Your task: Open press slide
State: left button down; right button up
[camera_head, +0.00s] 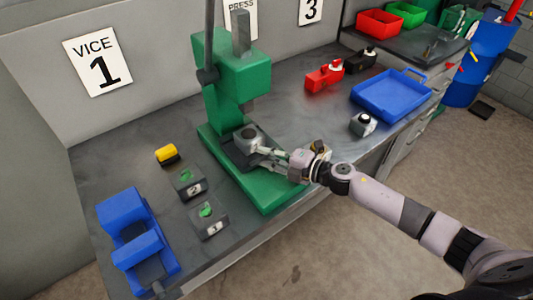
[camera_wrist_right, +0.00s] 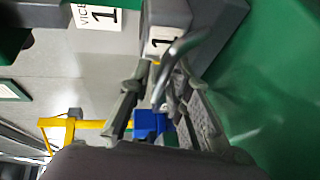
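The green press (camera_head: 225,80) stands on the bench, its long green base pointing toward the front. The press slide (camera_head: 240,158) is a dark block with a round grey fixture on that base, below the ram. In the right wrist view the slide (camera_wrist_right: 165,22) is a grey block with a label "1" and a curved metal handle (camera_wrist_right: 183,48). My right gripper (camera_head: 262,157) is at the front of the slide. In the wrist view its fingers (camera_wrist_right: 160,92) are apart, with the handle between them; whether they touch it is unclear. My left gripper is out of view.
A blue vice (camera_head: 125,235), a yellow-and-black item (camera_head: 167,154) and two dark plates with green parts (camera_head: 187,182) lie left of the press. A blue tray (camera_head: 385,97), red item (camera_head: 322,78) and grey block (camera_head: 362,124) are to the right.

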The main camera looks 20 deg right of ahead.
grip_shut()
dwell(0.8)
